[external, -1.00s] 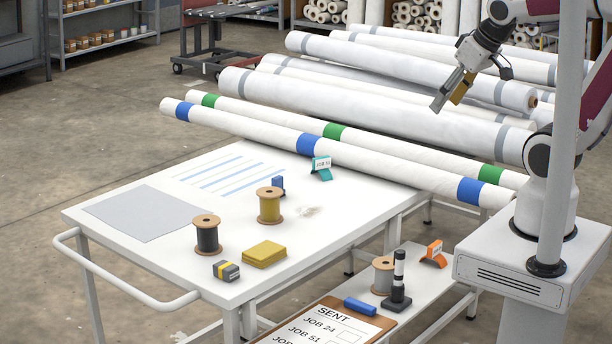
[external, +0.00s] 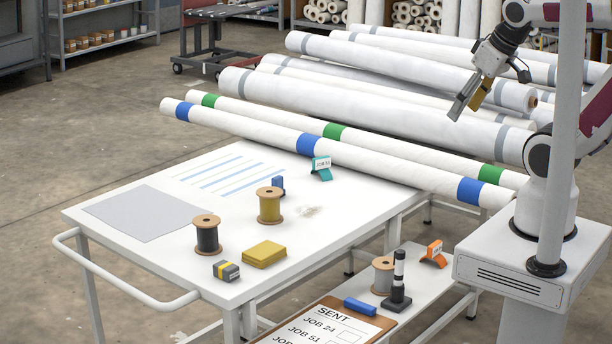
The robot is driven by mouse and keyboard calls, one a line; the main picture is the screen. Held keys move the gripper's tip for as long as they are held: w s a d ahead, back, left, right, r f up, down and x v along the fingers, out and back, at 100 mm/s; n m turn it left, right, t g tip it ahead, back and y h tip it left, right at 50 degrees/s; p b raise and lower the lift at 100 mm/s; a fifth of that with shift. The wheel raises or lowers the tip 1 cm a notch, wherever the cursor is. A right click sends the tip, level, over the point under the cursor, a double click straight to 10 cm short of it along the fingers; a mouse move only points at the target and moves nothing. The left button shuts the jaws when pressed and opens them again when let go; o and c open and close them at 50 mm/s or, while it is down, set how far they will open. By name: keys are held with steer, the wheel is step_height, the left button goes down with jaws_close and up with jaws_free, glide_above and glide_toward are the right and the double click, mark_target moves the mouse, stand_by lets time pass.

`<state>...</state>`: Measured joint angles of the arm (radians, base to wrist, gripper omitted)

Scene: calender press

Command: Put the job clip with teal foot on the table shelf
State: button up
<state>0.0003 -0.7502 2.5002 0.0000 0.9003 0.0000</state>
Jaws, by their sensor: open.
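The job clip with teal foot (external: 321,168) stands on the white table top (external: 150,262), close in front of the nearest white roll. It carries a small white label. The table shelf (external: 425,297) is the lower white surface at the front right, below the table top. My gripper (external: 465,108) is open and empty, high above the white rolls, up and to the right of the teal clip and well apart from it.
On the shelf are an orange-footed clip (external: 433,254), a grey spool (external: 383,276), a black stamp (external: 398,282), a blue block (external: 360,307) and a clipboard (external: 325,325). The table top holds a black spool (external: 207,236), a yellow spool (external: 269,205) and yellow cloths (external: 264,254).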

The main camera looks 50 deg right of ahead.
steer(key=shift+d, duration=0.1)
steer(key=w+d+f+m, duration=0.1)
steer(key=w+d+f, duration=0.4)
steer(key=w+f, duration=0.4)
steer(key=w+d+f+m+g+y, duration=0.1)
steer(key=w+d+f, duration=0.5)
steer(key=w, duration=1.3)
steer(key=w+d+f+m+g, duration=0.1)
steer(key=w+d+f+m, duration=0.2)
steer(key=w+f, duration=1.1)
steer(key=shift+w+d+f+y, duration=0.1)
steer(key=shift+d+y, duration=0.1)
steer(key=shift+d, duration=0.65)
steer(key=shift+w+d+f+y, duration=0.1)
steer(key=shift+d+y, duration=0.1)
steer(key=shift+d, duration=0.6)
steer(key=w, duration=0.1)
steer(key=w+d, duration=0.1)
steer(key=w, duration=0.1)
steer(key=shift+w+d+f, duration=0.15)
steer(key=shift+w+f, duration=0.1)
steer(key=shift+f, duration=0.15)
step_height(320, 180, up, 4)
steer(key=t, duration=0.3)
glide_above(325, 158)
steer(key=s, duration=0.3)
steer(key=shift+d+h, duration=0.25)
steer(key=shift+h, duration=0.15)
steer(key=shift+f, duration=0.1)
